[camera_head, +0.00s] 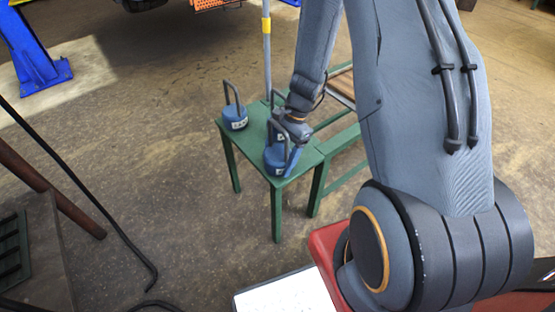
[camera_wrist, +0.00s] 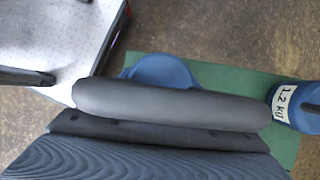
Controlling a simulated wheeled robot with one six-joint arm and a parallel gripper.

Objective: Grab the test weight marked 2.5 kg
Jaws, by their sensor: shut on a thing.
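Several blue test weights with dark loop handles stand on a small green table. The left weight (camera_head: 235,122) has a white label too small to read in the head view. The front weight (camera_head: 274,160) is partly hidden by my gripper (camera_head: 291,132), and another weight stands behind my gripper, mostly hidden. My gripper is shut on a dark handle (camera_wrist: 170,104), seen large in the wrist view, with a blue weight body (camera_wrist: 160,70) beneath it. That weight's mark cannot be read. A weight at the right of the wrist view (camera_wrist: 302,104) reads 1.2 kg.
A yellow and grey pole (camera_head: 267,45) rises behind. A blue lift post (camera_head: 30,50) stands far left. Floor left of the table is clear.

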